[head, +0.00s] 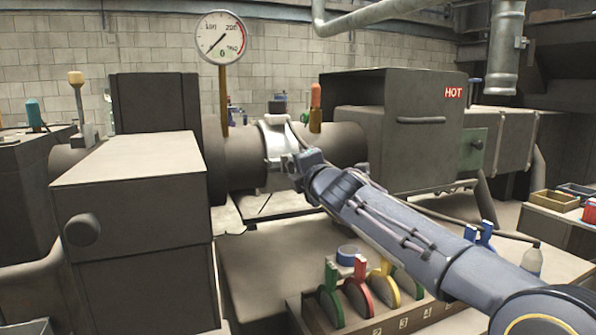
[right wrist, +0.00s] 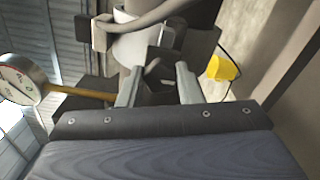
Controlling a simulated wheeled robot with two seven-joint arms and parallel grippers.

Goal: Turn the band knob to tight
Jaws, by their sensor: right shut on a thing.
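A silver band (head: 277,145) wraps around the thick dark pipe (head: 240,158) at the middle of the head view. My right arm reaches in from the lower right, and its gripper (head: 297,162) is at the front of the band. In the right wrist view the two fingers (right wrist: 158,88) are shut on a small dark piece (right wrist: 163,58) in front of the pale band (right wrist: 133,48). I take this piece to be the band knob; the gripper hides most of it in the head view, and its turn cannot be read. My left gripper is not in view.
A round gauge (head: 222,38) stands on a post left of the band. A dark box marked HOT (head: 390,135) is at the right. An orange-topped handle (head: 315,105) rises behind the band. Several coloured levers (head: 360,290) stand below my right arm.

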